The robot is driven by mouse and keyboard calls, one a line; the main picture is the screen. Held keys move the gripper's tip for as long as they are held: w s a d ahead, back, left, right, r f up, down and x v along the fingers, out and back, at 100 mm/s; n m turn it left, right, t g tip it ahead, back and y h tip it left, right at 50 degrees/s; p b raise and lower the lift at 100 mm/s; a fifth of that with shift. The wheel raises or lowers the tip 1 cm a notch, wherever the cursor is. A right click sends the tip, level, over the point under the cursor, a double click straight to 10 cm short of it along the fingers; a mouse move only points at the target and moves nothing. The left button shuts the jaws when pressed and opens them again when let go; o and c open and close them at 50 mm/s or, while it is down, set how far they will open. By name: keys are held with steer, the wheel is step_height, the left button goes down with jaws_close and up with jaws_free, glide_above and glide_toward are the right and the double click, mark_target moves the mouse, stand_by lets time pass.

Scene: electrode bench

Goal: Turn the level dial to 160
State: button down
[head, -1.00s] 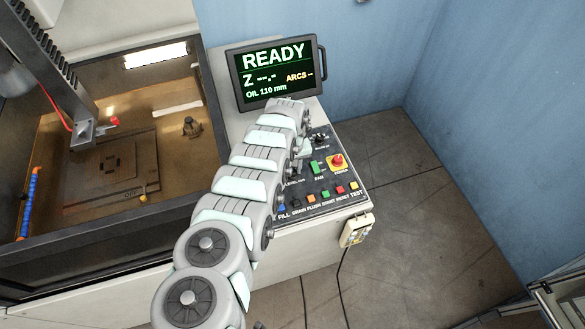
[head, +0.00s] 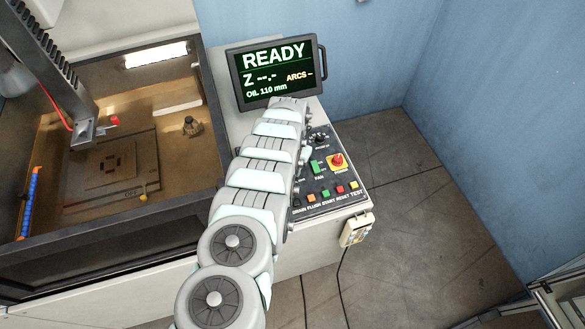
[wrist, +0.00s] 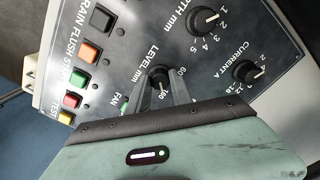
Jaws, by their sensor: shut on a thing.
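In the wrist view, the level dial (wrist: 160,74) is a black knob with a pale pointer line, on the dark panel beside the printed words LEVEL mm. Parts of its scale show next to it, with 60 to the upper right. My gripper (wrist: 163,84) is shut on this knob, one finger on each side. The fingers and the gripper body cover part of the knob and its scale, so I cannot tell its exact setting. In the head view my arm hides the dial and the fingers.
The depth dial (wrist: 204,20) and the current dial (wrist: 246,71) are close by on the panel. A row of coloured buttons (head: 325,196) and the red emergency stop (head: 337,160) lie right of my arm. The screen (head: 276,72) reads READY and OIL 110 mm. An oil tank (head: 110,235) stands left.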

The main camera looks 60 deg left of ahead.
steer(key=shift+m, duration=0.3)
steer(key=c, duration=1.1)
jaws_free()
steer(key=shift+c, duration=0.2)
steer(key=shift+r, duration=0.1)
step_height(320, 180, up, 11)
steer(key=b, duration=0.1)
steer(key=shift+f+b, duration=0.2)
steer(key=shift+b, duration=0.2)
